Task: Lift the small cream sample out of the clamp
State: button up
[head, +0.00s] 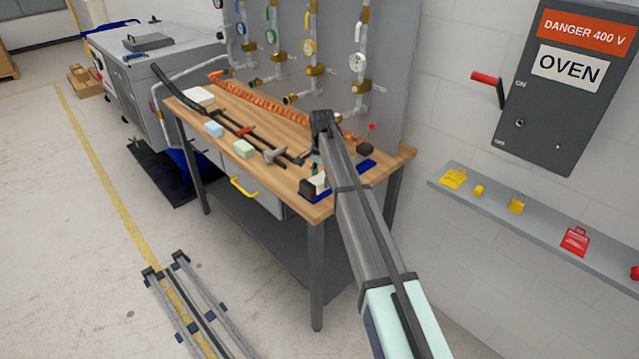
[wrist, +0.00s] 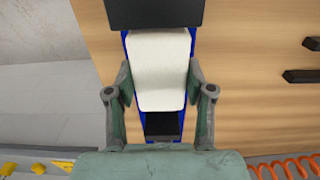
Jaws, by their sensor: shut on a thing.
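The small cream sample (wrist: 160,90) lies between my two fingers in the wrist view. My gripper (wrist: 159,77) is shut on its long sides. The blue clamp bed (wrist: 165,118) shows below the sample, with a black jaw (wrist: 154,13) at its upper end and another black block (wrist: 162,124) below its lower end. I cannot tell whether the sample touches the bed or is raised. In the head view my forearm covers the middle of the clamp; its blue base (head: 366,167) and black end blocks (head: 311,187) show on either side.
The clamp is near the right end of the wooden workbench (head: 290,140). Pipes with gauges (head: 308,48) rise at the back.

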aim_at(322, 176)
jog(key=shift+w+d+r, duration=0.1)
jog(key=shift+w+d, duration=0.1)
jog(key=shift+r, duration=0.15)
dwell(0.3)
jog(key=shift+r+p, duration=2.1)
jog(key=shift+r, duration=2.3)
jog(key=shift+f, duration=0.2)
jog(key=shift+w+a+b, duration=0.1)
jog(key=shift+a+b, duration=0.05)
jog(key=shift+b, duration=0.35)
